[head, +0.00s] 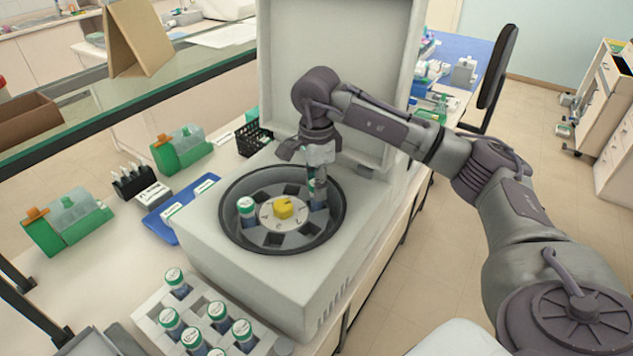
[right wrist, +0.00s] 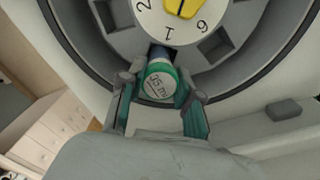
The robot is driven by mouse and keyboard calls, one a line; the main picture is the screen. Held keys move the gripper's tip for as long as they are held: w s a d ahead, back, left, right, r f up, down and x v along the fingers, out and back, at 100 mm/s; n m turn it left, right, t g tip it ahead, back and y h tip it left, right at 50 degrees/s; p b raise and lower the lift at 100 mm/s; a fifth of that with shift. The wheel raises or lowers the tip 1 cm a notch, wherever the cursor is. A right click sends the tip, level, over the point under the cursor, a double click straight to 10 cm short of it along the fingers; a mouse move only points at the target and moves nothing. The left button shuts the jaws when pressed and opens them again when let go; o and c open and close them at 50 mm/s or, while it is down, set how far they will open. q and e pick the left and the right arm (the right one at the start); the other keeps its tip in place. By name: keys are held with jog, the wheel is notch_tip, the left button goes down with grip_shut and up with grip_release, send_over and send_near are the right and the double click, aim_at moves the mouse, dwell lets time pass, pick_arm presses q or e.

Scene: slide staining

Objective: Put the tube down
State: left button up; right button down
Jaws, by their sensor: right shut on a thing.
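My right gripper (head: 316,190) reaches down into the open centrifuge's bowl and is shut on a tube with a green rim and white labelled cap (head: 311,186). In the right wrist view the tube (right wrist: 160,82) sits between the two fingers (right wrist: 158,100), cap toward the camera. Its lower end is at the rotor near the number 1; I cannot tell how deep it sits in a slot. The rotor's numbered plate (head: 270,216) has a yellow knob (head: 284,207). Another capped tube (head: 246,207) stands in the rotor's left side. My left gripper is out of view.
The centrifuge's lid (head: 335,60) stands open behind the bowl. A light rack (head: 150,318) with several capped tubes is in front. A blue tray (head: 165,232), a black basket (head: 253,140) and green-based boxes (head: 182,150) lie to the left.

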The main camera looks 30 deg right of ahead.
jog(key=shift+f+b, duration=0.35)
jog(key=shift+f, duration=0.1)
jog(key=c, duration=0.8)
grip_release()
jog(key=shift+r, duration=0.15)
jog(key=shift+r+p, duration=0.3)
jog(key=shift+p, duration=0.1)
jog(key=shift+w+r, duration=0.1)
jog(key=shift+r, duration=0.2)
notch_tip(320, 180, up, 6)
jog(key=shift+f+b, duration=0.15)
jog(key=shift+b, duration=0.85)
jog(key=shift+r+p, duration=0.35)
jog(key=shift+r, duration=2.55)
